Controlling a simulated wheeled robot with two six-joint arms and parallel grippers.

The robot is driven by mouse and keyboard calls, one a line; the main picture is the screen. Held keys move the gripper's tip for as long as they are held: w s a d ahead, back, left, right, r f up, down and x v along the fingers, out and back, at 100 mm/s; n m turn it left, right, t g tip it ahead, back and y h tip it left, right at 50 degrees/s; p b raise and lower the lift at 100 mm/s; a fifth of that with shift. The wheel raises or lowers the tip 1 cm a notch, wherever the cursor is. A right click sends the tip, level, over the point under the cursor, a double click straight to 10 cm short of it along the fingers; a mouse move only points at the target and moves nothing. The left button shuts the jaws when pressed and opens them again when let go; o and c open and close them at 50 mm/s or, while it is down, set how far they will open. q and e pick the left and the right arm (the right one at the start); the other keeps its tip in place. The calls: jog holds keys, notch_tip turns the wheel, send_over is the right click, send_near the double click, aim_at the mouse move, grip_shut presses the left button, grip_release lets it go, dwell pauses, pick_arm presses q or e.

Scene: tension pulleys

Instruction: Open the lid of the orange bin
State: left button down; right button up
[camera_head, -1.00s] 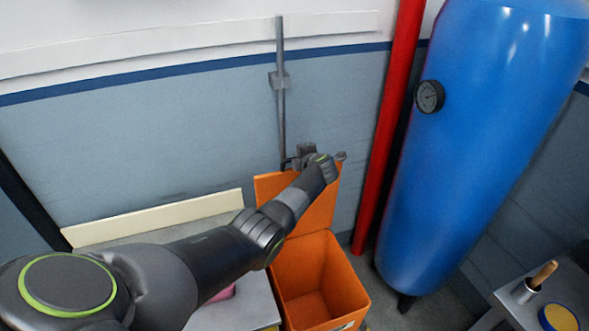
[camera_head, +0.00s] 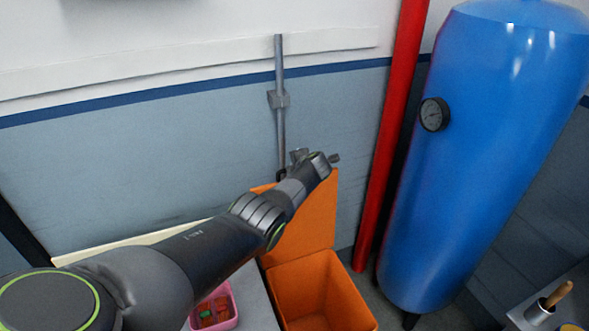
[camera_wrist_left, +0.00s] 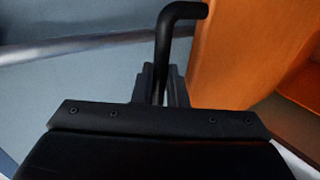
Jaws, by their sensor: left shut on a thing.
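The orange bin (camera_head: 285,302) stands on the floor in the lower middle of the head view, its top open and its inside visible. Its orange lid (camera_head: 310,222) stands upright behind the opening, near the wall. My left gripper (camera_head: 316,160) is at the lid's top edge; the arm hides part of the lid. In the left wrist view my gripper (camera_wrist_left: 162,85) is shut on a black bent handle (camera_wrist_left: 176,28), with the orange lid beside it on the right. My right gripper is not in view.
A red pipe (camera_head: 390,140) and a blue tank (camera_head: 480,150) with a gauge stand right of the bin. A grey pipe (camera_head: 280,110) runs down the wall behind the lid. A pink box (camera_head: 222,308) sits left of the bin. A table corner is at lower right.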

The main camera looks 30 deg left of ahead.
pick_arm(q)
jog(key=shift+s+f, duration=0.15)
jog(key=shift+f, duration=0.1)
jog(key=c, duration=1.5)
grip_release()
jog(key=shift+c, duration=0.2)
jog(key=shift+r, duration=0.15)
jog(key=p+v, duration=0.2)
jog(key=v, duration=1.5)
jog(key=shift+r, duration=0.15)
jog(key=shift+d, duration=0.15)
